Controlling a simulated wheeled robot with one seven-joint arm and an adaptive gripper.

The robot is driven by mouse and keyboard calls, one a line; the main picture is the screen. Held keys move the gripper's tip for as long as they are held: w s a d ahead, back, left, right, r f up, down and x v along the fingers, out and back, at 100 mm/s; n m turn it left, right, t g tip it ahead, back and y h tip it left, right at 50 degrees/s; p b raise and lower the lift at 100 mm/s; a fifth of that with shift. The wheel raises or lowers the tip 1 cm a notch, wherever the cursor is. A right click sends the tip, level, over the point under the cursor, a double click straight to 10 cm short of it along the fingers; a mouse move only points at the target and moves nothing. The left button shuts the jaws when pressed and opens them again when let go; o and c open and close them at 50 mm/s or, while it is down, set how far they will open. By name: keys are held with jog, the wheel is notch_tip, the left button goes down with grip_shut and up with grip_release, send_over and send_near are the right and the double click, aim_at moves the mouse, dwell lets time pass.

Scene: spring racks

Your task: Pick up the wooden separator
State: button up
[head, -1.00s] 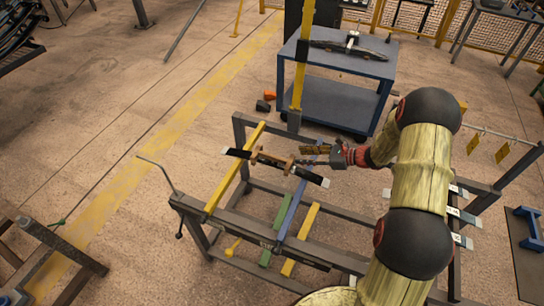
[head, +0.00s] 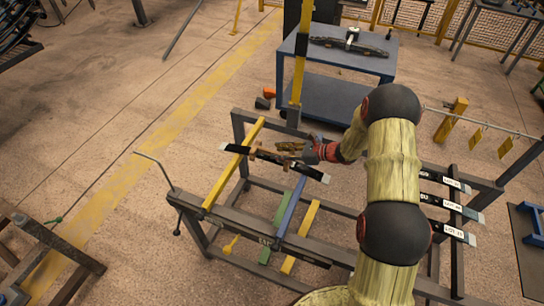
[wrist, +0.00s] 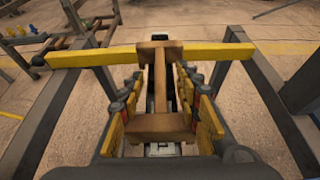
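The wooden separator (wrist: 160,50) is a brown H-shaped piece in the wrist view, with a far and a near cross block joined by a narrower middle bar. In the head view, the separator (head: 253,151) lies on the dark spring leaf (head: 312,173), partly hidden by my gripper (head: 290,147). In the wrist view my gripper (wrist: 160,82) is open, with its yellow-padded fingers on either side of the middle bar. Gaps show between the fingers and the bar. Whether a finger touches the near block cannot be told.
A yellow bar (wrist: 90,56) crosses just beyond the far block. The grey rack frame (head: 225,222) carries yellow, blue and green bars. A yellow post (head: 299,75) stands behind it. Labelled spring leaves (head: 440,204) lie at the right. A blue cart (head: 330,100) stands behind.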

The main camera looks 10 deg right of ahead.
jog(key=shift+w+a+f, duration=0.25)
jog(key=shift+w+a, duration=0.1)
jog(key=shift+a, duration=0.25)
jog(key=shift+c, duration=0.6)
jog(key=shift+s+f, duration=0.1)
jog(key=shift+f, duration=0.05)
jog(key=c, duration=0.7)
grip_shut()
